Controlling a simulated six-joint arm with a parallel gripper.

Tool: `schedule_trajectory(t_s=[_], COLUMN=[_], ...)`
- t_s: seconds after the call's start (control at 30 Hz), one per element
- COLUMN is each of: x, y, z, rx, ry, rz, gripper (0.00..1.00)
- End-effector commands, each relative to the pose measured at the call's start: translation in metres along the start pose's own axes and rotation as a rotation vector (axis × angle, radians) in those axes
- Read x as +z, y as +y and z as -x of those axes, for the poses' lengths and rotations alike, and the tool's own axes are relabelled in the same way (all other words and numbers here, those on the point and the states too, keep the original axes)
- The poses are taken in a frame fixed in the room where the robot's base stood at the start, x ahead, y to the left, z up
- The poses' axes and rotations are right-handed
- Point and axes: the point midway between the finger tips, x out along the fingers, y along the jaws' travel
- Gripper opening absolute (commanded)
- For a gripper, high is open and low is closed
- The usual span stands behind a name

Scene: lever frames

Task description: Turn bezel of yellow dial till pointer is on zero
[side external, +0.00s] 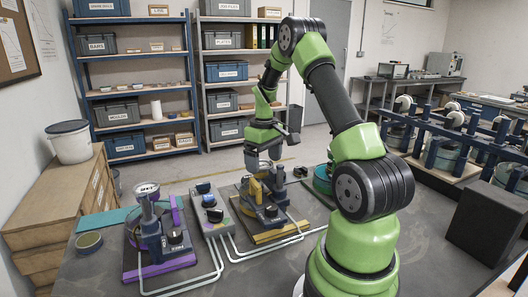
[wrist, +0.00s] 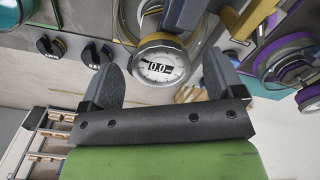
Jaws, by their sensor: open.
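The yellow dial stand (side external: 258,192) is on the bench in the side view, below my gripper (side external: 263,152). In the wrist view, the dial (wrist: 160,66) has a round white face with a dark "0.0" marking and a yellow-toned rim along its upper edge. The pointer is too small to make out. My gripper (wrist: 164,75) is open, with one grey finger on each side of the dial. The fingers look apart from the bezel, but their height relative to it is unclear.
A similar stand with a purple base (side external: 150,225) is to the left. Pale pipes (side external: 220,262) run along the front.

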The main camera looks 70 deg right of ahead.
Motion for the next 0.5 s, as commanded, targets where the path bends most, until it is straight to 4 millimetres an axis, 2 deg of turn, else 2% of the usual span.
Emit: schedule_trajectory(t_s=[0.4, 0.5], x=[-0.001, -0.001], y=[0.0, 0.0], z=[0.074, 0.087], rx=[0.004, 0.003], ry=[0.007, 0.005], rz=[-0.001, -0.001], gripper=[0.87, 0.87])
